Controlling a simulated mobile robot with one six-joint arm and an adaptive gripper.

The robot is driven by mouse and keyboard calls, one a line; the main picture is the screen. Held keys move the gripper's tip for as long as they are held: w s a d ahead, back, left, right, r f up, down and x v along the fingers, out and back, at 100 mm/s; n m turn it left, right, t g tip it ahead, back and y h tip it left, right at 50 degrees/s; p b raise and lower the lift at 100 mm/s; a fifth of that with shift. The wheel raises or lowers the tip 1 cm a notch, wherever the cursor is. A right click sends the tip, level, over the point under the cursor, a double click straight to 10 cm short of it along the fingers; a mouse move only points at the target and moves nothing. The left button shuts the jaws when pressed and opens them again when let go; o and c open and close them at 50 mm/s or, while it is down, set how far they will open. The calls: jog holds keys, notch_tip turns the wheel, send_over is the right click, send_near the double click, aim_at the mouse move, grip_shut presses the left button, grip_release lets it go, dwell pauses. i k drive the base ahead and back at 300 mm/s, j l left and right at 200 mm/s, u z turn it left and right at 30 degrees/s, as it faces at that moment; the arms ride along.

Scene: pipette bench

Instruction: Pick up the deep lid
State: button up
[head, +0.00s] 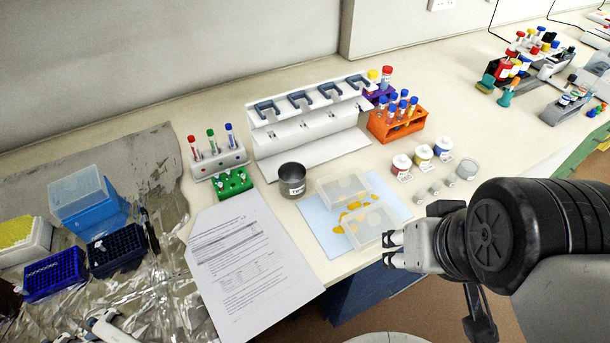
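Two clear, see-through box-like pieces rest on a light blue sheet (312,218) near the front edge of the bench. The rear clear piece (343,186) lies toward the back of the sheet. The front clear piece (371,226) lies toward its front right corner. I cannot tell for sure which of them is the deep lid. Yellow-orange pieces (355,205) show between and through them. My gripper (388,249) comes in from the right, just right of and in front of the front clear piece. Its two fingertips look apart with nothing between them. Contact with the clear piece cannot be made out.
A grey metal cup (292,180) and a printed paper (245,265) lie left of the sheet. Behind stand a white pipette rack (305,130) and an orange tube rack (398,124). Several small jars, including a red-labelled one (401,164), and small weights stand to the right.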

aim_at(364, 227)
jog(key=u, duration=2.35)
jog(key=k+l+z, duration=0.25)
jog(key=l, duration=0.2)
jog(key=l+z, duration=0.25)
jog(key=l, duration=0.15)
jog(key=k+l+z, duration=0.1)
jog(key=l+z, duration=0.15)
jog(key=l, duration=0.25)
